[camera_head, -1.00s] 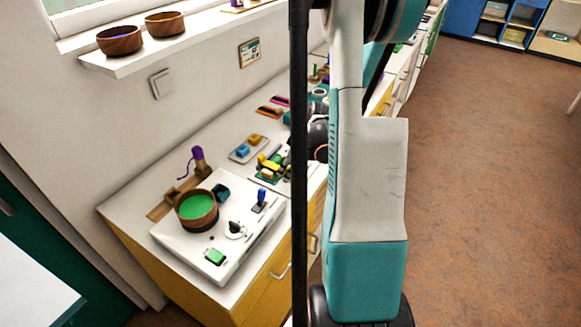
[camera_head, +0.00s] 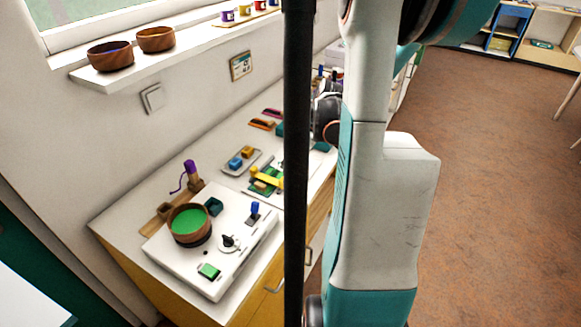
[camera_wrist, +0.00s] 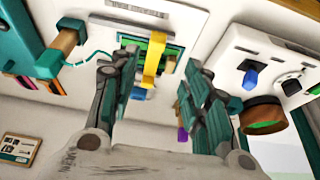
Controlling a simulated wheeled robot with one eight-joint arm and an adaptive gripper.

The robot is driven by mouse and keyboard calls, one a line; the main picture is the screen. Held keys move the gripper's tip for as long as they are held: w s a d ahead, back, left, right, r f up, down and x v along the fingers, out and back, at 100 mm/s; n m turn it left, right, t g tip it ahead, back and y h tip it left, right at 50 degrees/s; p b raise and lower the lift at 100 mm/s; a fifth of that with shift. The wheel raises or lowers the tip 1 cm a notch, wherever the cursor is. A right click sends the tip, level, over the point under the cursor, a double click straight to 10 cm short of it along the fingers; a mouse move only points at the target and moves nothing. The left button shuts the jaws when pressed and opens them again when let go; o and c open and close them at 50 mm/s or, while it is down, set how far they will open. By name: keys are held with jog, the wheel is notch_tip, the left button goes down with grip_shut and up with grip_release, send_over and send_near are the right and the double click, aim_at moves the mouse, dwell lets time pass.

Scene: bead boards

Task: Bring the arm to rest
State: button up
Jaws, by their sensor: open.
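My gripper (camera_wrist: 160,90) is open in the wrist view, its two dark fingers apart with nothing between them held. Beyond the fingers, the wrist view shows the counter with a green board and yellow strip (camera_wrist: 153,62). In the head view my white and teal arm stands upright right of the dark pole and covers part of the counter. My gripper's fingers cannot be made out clearly there. The white board (camera_head: 215,270) carries a wooden bowl with green inside (camera_head: 189,226), a blue peg (camera_head: 255,209), a dark knob and a green button.
A shelf (camera_head: 110,80) with two wooden bowls (camera_head: 155,40) juts from the wall above the counter. A small tray with blue and yellow blocks (camera_head: 240,160) lies behind the white board. The brown floor (camera_head: 480,190) to the right is clear.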

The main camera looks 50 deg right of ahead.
jog(key=shift+s+r, duration=0.2)
jog(key=shift+r, duration=0.3)
